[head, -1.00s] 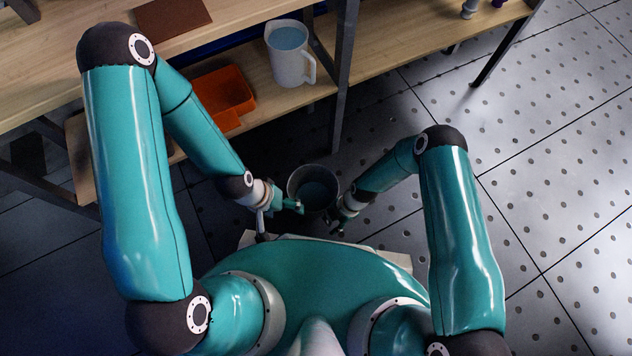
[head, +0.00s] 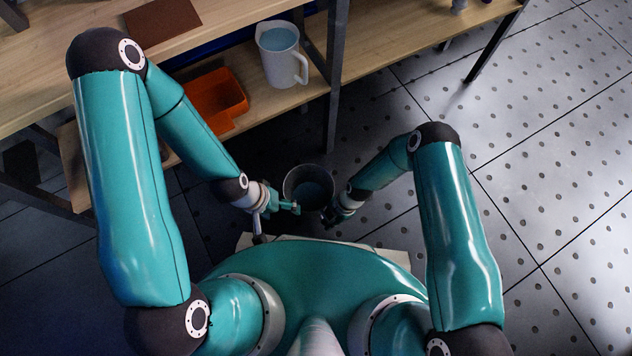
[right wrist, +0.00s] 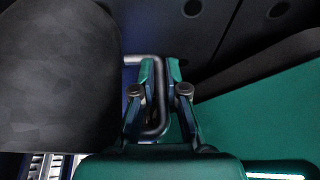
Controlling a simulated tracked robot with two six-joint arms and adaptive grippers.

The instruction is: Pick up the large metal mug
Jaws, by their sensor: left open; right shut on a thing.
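The large metal mug (head: 308,175) is dark grey and round, with bluish content visible inside, in front of my body in the head view. In the right wrist view its dark curved wall (right wrist: 60,80) fills the left side, and its bent metal handle (right wrist: 154,132) passes between the fingers. My right gripper (right wrist: 160,75) is shut on that handle; in the head view this gripper (head: 333,212) is at the mug's lower right. My left gripper (head: 290,207) is open at the mug's lower left; whether it touches the mug I cannot tell.
A wooden workbench (head: 400,40) with a lower shelf stands ahead. A white jug (head: 281,66) with blue content and an orange bin (head: 220,95) stand on the shelf. A dark table leg (head: 337,90) rises beyond the mug. The tiled floor (head: 540,150) at right is clear.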

